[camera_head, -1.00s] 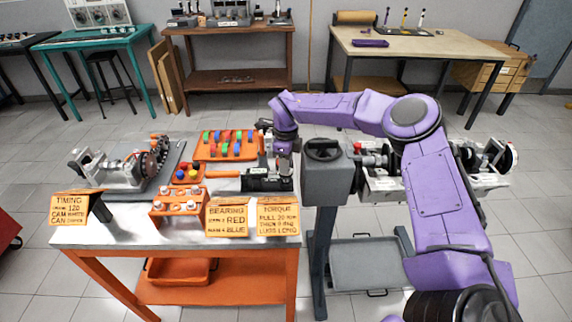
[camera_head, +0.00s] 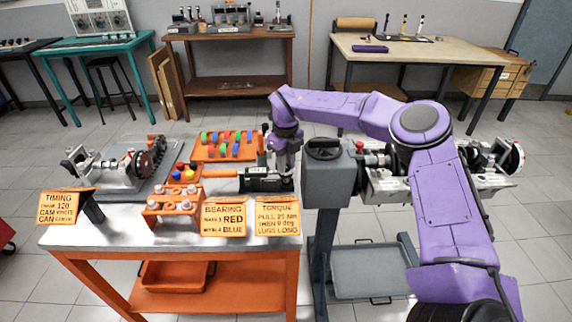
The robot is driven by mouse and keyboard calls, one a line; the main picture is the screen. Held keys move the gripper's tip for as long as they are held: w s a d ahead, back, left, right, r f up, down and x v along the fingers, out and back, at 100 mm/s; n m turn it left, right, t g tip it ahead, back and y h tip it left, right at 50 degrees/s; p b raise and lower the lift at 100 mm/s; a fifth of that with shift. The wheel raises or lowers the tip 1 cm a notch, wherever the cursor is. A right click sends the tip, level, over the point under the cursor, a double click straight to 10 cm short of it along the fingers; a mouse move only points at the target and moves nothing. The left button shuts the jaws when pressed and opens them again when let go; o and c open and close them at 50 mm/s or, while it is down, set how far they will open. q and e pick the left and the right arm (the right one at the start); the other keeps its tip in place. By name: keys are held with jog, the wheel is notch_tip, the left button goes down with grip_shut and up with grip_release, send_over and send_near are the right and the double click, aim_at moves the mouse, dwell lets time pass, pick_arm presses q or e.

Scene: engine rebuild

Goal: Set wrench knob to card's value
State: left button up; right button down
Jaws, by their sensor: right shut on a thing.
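The torque wrench (camera_head: 262,182), black-bodied with a small pale display and an orange handle (camera_head: 221,173), lies at the right back of the metal-topped table. My purple right arm reaches over it from the right. My right gripper (camera_head: 284,170) points down at the wrench's right end and is shut there, on what appears to be the knob; the fingers hide most of it. The orange TORQUE card (camera_head: 277,216) stands at the front right edge; its pull line seems to read 25 Nm, though the print is small. The display's value is too small to read. My left gripper is out of view.
An orange tray of coloured pieces (camera_head: 224,146) lies behind the wrench. A BEARING card (camera_head: 223,217), an orange rack (camera_head: 172,203) and a TIMING card (camera_head: 66,206) line the front. A grey stand (camera_head: 328,184) rises close at the right, beside my arm.

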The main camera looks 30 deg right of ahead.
dwell(0.4)
jog(key=c, duration=0.9)
grip_release()
notch_tip(320, 180, up, 11)
jog(key=shift+f+b, duration=0.2)
jog(key=shift+b, duration=0.35)
